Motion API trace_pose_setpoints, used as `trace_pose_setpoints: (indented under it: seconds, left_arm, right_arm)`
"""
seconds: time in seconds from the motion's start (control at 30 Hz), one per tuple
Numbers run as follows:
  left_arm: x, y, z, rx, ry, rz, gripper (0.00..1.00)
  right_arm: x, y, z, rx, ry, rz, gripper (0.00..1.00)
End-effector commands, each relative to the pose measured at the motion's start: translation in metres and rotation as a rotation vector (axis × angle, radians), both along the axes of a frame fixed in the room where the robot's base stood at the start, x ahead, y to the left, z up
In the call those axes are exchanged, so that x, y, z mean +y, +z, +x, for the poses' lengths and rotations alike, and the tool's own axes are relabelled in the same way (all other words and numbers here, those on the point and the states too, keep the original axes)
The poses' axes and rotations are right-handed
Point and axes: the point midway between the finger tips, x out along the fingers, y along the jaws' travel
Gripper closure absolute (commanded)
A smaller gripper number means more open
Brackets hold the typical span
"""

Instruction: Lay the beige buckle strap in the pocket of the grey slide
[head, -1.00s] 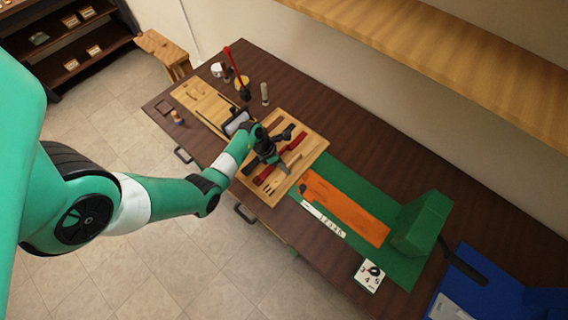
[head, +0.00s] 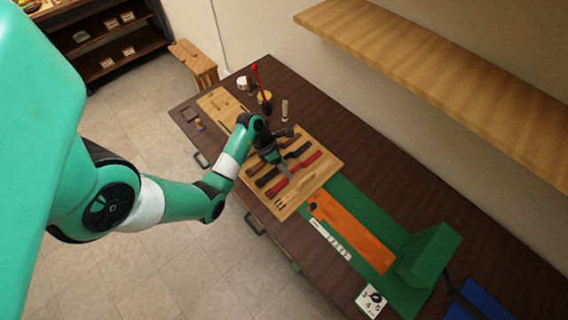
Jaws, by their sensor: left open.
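My left gripper (head: 285,171) hangs open over the wooden tray (head: 333,163), pointing down among the straps. The tray holds several dark and red straps in slots. A red strap (head: 306,161) lies right of the gripper, and a dark strap (head: 266,178) lies to its lower left. I cannot make out a beige buckle strap or a grey slide. The gripper and forearm hide part of the tray and board behind. Whether the fingers touch anything is too small to tell. My right gripper is not in view.
An orange strip (head: 350,230) and a white numbered strip (head: 330,239) lie on a green mat (head: 358,203), with a green block (head: 429,254) at its right. A number card (head: 370,300) lies near the front edge. Pots and tools stand behind the tray. A wooden shelf (head: 440,75) overhangs the back.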

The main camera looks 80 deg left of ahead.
Motion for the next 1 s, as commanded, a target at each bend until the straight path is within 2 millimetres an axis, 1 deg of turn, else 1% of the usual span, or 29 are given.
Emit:
trace_pose_setpoints:
  seconds: [0.03, 0.1, 0.5, 0.57, 0.63, 0.67, 0.7, 0.77, 0.8, 0.87, 0.9, 0.97, 1.0]
  left_arm:
    - [0.001, 0.005, -0.002, -0.001, 0.002, 0.001, 0.47]
    - [0.002, 0.009, -0.004, 0.0, 0.0, 0.001, 0.47]
    - [0.002, 0.01, -0.003, -0.004, -0.001, 0.001, 0.47]
    - [0.003, 0.015, 0.006, -0.034, -0.001, 0.01, 0.47]
    - [0.005, 0.033, 0.031, -0.124, -0.006, 0.031, 0.47]
    - [0.005, 0.045, 0.046, -0.184, -0.006, 0.041, 0.47]
    - [0.004, 0.066, 0.071, -0.28, -0.006, 0.054, 0.47]
    - [-0.001, 0.11, 0.112, -0.461, -0.006, 0.06, 0.47]
    - [-0.009, 0.147, 0.139, -0.596, -0.007, 0.052, 0.47]
    - [-0.025, 0.208, 0.173, -0.807, -0.003, 0.014, 0.47]
    - [-0.038, 0.252, 0.189, -0.946, 0.0, -0.029, 0.47]
    - [-0.059, 0.319, 0.203, -1.148, 0.006, -0.121, 0.47]
    - [-0.073, 0.365, 0.206, -1.279, 0.01, -0.203, 0.47]
  right_arm:
    - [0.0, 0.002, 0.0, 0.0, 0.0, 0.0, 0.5]
    - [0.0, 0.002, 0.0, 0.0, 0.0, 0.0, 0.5]
    - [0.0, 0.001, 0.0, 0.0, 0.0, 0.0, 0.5]
    - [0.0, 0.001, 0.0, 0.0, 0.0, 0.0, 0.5]
    - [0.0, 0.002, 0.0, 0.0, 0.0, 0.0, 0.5]
    - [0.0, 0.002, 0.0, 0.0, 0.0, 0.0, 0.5]
    - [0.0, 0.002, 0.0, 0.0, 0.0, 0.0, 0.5]
    - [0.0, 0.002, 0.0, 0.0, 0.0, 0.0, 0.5]
    - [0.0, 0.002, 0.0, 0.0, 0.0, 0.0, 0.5]
    - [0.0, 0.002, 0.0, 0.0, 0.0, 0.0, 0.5]
    - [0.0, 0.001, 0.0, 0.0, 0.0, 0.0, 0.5]
    - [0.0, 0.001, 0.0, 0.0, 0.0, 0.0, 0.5]
    - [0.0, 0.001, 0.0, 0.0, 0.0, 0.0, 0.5]
